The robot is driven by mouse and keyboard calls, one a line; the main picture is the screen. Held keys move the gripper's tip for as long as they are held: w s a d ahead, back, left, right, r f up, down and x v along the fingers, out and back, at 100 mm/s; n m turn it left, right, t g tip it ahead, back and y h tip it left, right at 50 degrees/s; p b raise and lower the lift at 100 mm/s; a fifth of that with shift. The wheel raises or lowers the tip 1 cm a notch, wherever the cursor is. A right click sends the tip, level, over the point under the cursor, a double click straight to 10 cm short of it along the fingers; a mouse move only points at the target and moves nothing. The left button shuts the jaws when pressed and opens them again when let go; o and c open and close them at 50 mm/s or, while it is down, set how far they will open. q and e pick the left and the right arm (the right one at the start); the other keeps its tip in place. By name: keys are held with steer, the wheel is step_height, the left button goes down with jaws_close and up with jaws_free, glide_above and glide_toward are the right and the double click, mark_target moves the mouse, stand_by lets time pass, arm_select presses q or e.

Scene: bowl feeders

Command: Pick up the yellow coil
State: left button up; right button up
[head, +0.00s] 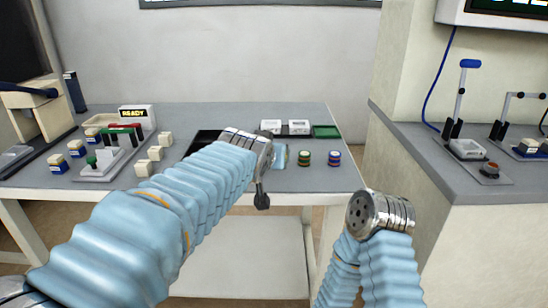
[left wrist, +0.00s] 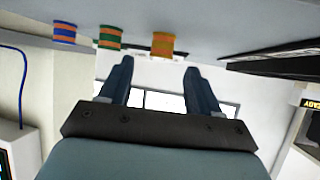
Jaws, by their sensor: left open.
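The yellow coil (left wrist: 162,45) shows in the left wrist view, a yellow spool with an orange band, standing on the grey table, which appears upside down there. My left gripper (left wrist: 157,66) is open and empty, its two dark fingers apart near the coil and not closed around it. In the head view the left gripper's dark finger (head: 262,198) hangs at the table's front edge, and my left wrist hides most or all of the yellow coil. My right arm ends in a metal wrist at the lower right, with no fingers visible.
A green coil (head: 305,158) and a blue coil (head: 334,158) stand in a row on the table (head: 300,185). Behind them are a green tray (head: 326,132) and white blocks. A black tray (head: 203,143) lies left of my wrist. A READY box (head: 137,116) and fixture stand further left.

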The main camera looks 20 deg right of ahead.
arm_select(q)
steer(key=x, duration=0.4)
steer(key=shift+w+f, duration=0.25)
steer(key=shift+f, duration=0.05)
steer(key=c, duration=1.1)
steer(key=shift+c, duration=0.2)
